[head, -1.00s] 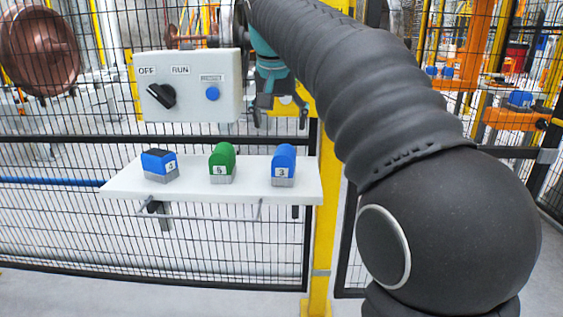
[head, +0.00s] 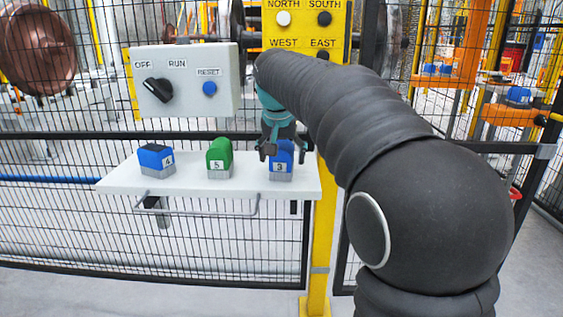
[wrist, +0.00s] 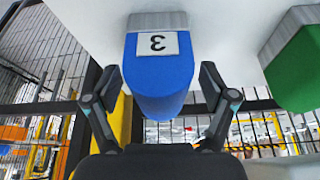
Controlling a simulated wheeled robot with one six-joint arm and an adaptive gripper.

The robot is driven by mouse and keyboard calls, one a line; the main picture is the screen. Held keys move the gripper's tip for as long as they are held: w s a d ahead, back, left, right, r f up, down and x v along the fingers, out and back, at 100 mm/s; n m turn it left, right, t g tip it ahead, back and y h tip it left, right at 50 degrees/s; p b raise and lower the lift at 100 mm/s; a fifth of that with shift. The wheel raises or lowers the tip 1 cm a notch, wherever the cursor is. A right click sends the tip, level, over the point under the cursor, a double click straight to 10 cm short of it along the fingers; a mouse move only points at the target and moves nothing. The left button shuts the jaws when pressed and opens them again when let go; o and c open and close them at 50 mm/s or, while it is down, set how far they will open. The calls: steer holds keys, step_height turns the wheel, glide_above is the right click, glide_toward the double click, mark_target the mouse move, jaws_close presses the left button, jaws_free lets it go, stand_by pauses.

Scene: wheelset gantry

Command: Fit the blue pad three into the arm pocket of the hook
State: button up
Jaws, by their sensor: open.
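The blue pad three (head: 281,164) stands upright on the right end of the white shelf, with its label "3" facing out and a grey base below. My gripper (head: 283,150) is open at the pad's upper part in the head view. In the wrist view, the blue pad (wrist: 160,75) lies between the two spread fingers of my gripper (wrist: 160,88), with a gap visible on each side. The pad still rests on the shelf. I cannot make out the hook or its arm pocket in these frames.
The white shelf (head: 120,181) also holds a green pad five (head: 219,157) and a blue pad four (head: 155,159) to the left. A control box (head: 190,95) hangs above. A yellow post (head: 321,240) and mesh fence stand close by.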

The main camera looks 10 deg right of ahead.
steer(key=shift+w+f, duration=0.1)
steer(key=shift+f, duration=0.1)
steer(key=c, duration=1.5)
steer(key=shift+r, duration=0.1)
steer(key=shift+c, duration=0.2)
